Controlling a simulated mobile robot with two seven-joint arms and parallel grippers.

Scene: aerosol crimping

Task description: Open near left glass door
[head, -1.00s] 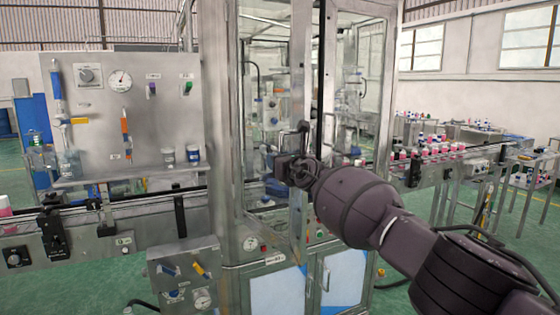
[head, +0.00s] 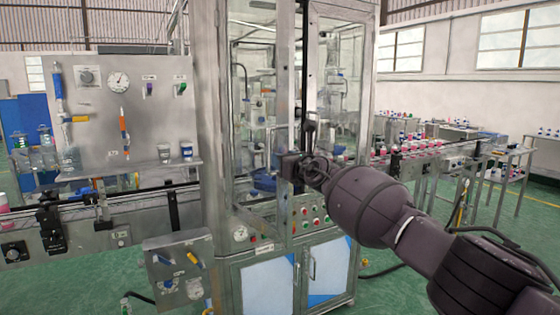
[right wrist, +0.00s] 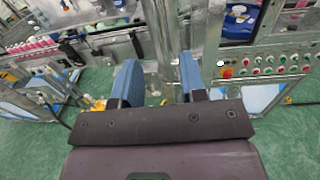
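The near left glass door (head: 255,110) is a tall metal-framed pane on the front of the machine cabinet. It appears shut or nearly so; I cannot tell if there is a small gap. A dark upright handle (head: 310,130) shows near the middle uprights, just above my right gripper (head: 291,166). The gripper is in front of the door's right frame. In the right wrist view its two blue fingers (right wrist: 158,82) are spread, with a metal upright seen beyond the gap. Nothing is clearly held between them. My left gripper is out of view.
A second glass door (head: 340,100) stands to the right. Below are coloured buttons (head: 307,216) and lower cupboard doors (head: 265,288). A gauge panel (head: 125,110) and conveyor (head: 145,198) are at left; another conveyor with bottles (head: 425,150) is at right. Green floor is open in front.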

